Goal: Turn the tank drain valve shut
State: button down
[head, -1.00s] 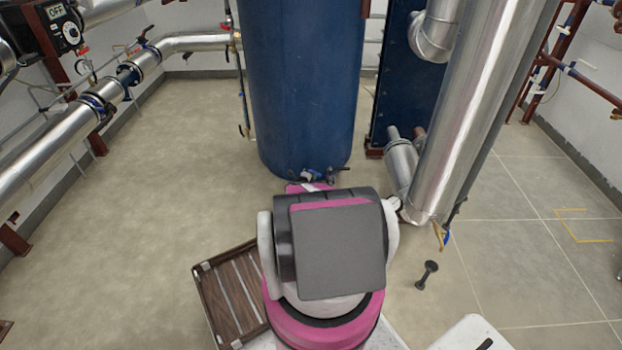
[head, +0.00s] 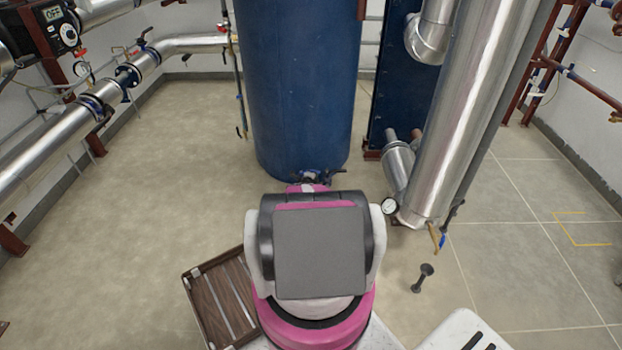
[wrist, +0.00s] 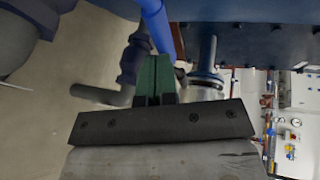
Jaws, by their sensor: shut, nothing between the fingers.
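The blue tank (head: 300,90) stands ahead in the head view. Its drain valve (head: 325,174) sits low at the tank's foot, small and partly hidden behind my arm. In the wrist view, a long blue bar (wrist: 156,28), which looks like the valve's lever, comes down from the top edge. A dark blue fitting (wrist: 133,58) with a grey pipe end lies just left of the fingers. My gripper (wrist: 155,72) shows green fingers pressed together, close to the bar's lower end. I cannot tell whether they touch it. In the head view my arm hides the gripper.
A brown slatted crate (head: 222,295) lies at the lower left. A small black object (head: 422,277) stands on the floor at right.

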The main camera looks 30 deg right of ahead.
jog(key=shift+w+d, duration=0.3)
jog(key=shift+d, duration=0.45)
jog(key=shift+w+d, duration=0.1)
jog(key=shift+d, duration=0.1)
